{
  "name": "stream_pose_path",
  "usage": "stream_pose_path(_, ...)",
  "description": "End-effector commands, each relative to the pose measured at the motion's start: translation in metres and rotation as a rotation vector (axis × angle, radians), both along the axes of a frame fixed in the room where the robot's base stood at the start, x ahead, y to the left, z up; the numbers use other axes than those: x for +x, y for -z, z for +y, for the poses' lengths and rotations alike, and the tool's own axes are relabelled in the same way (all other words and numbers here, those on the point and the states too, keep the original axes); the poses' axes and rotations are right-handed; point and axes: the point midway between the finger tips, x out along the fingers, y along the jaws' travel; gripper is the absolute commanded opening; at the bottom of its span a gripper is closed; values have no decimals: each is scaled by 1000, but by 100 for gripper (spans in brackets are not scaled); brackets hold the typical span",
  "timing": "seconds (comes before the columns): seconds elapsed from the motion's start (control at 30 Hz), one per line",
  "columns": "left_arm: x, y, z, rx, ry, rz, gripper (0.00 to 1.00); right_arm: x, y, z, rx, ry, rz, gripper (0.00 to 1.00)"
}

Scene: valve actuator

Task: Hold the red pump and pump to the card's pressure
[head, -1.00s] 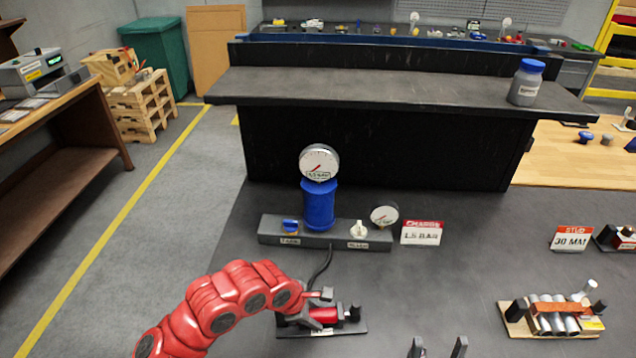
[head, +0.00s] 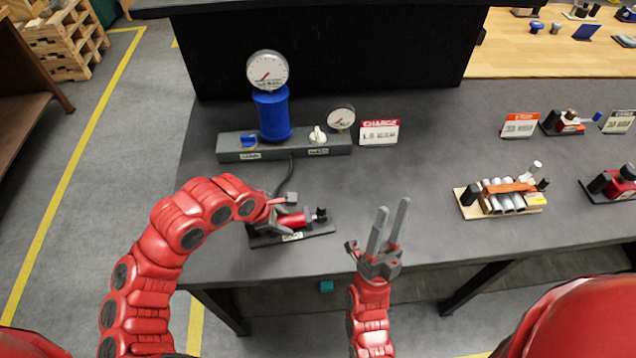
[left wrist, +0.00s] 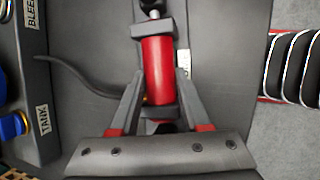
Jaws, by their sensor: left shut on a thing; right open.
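The red pump (head: 292,220) lies on a dark base on the bench, with a black knob at its right end. It also shows in the left wrist view (left wrist: 157,70). My left gripper (head: 274,213) is shut on the pump, its fingers either side of the red barrel's near end. The charge card (head: 380,132) is red and white and seems to read 1.5 BAR. A gauge (head: 267,70) tops a blue tank (head: 271,114); a smaller gauge (head: 341,119) sits by the white bleed knob (head: 318,135). My right gripper (head: 390,228) is open and empty, right of the pump.
A grey manifold block (head: 285,149) carries the tank, a blue tank knob (head: 249,141) and the bleed knob. A black hose runs from it toward the pump. A wooden rack with metal cylinders (head: 505,201) stands to the right. The bench between is clear.

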Motion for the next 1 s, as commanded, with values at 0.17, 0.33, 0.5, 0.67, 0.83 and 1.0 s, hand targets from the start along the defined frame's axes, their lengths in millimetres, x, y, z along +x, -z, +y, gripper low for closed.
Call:
stream_pose_path(0.17, -5, 6, 1, 6, 4, 17, 0, 37, 42, 13, 493, -515, 166, 57)
stream_pose_path(0.33, -5, 6, 1, 5, 3, 17, 0, 60, 96, 42, 1054, -954, 239, 57)
stream_pose_path(0.5, -5, 6, 1, 6, 3, 18, 0, 62, 144, 79, 1596, -1248, 217, 57)
stream_pose_path(0.67, -6, 6, 1, 6, 3, 18, 0, 58, 173, 106, 1947, -1375, 158, 57)
stream_pose_path(0.83, -6, 7, 1, 7, 4, 20, 0, 57, 183, 116, 2094, -1415, 119, 57)
stream_pose_path(1.0, -6, 7, 1, 7, 4, 20, 0, 75, 183, 113, 2103, -1418, 108, 57)
